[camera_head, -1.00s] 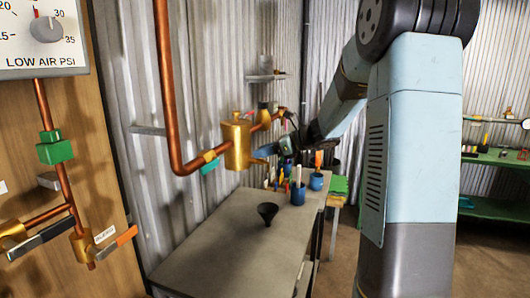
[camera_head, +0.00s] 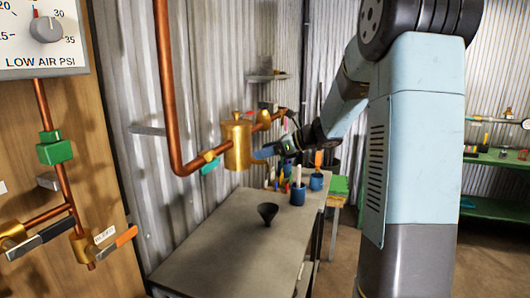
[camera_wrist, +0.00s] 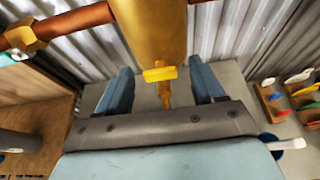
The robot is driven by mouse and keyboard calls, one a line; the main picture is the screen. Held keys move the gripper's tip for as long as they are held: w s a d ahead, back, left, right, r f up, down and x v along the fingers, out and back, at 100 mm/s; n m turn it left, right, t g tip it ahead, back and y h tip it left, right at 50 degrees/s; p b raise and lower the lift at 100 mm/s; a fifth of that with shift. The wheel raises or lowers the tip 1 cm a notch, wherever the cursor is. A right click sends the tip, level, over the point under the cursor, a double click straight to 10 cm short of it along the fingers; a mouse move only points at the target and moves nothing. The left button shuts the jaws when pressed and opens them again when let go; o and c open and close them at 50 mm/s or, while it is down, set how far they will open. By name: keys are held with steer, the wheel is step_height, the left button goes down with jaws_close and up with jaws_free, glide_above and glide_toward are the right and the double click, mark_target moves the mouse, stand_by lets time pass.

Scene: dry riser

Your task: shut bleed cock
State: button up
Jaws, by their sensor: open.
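A small brass cock with a yellow handle (camera_wrist: 160,74) hangs from the brass cylinder (camera_wrist: 152,30) in the wrist view. My open gripper (camera_wrist: 160,69) has one blue-grey finger on each side of the cock, with gaps showing on both sides. The handle lies crosswise between the fingertips. In the head view, the brass cylinder (camera_head: 237,145) sits on the copper pipe, and my gripper (camera_head: 262,153) is beside its lower right. The cock itself is not clear there.
A grey bench (camera_head: 225,240) below carries a black funnel (camera_head: 267,213) and blue tool cups (camera_head: 298,195). A teal-handled valve (camera_head: 209,163) is left of the cylinder. A copper pipe (camera_head: 165,90) runs along the corrugated wall. An orange-handled valve (camera_head: 125,237) is at lower left.

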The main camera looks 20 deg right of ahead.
steer(key=v, duration=1.3)
steer(key=s+a+f+n+g+h, duration=0.1)
steer(key=s+a+n+g+h, duration=0.3)
steer(key=s+a+n, duration=0.85)
steer(key=s+d+f+n+t+h, duration=0.1)
steer(key=s+n+h, duration=0.5)
steer(key=s+n, duration=0.7)
steer(key=shift+s+d+f+t+h, duration=0.3)
steer(key=shift+s+d+f+h, duration=0.2)
steer(key=shift+s, duration=1.4)
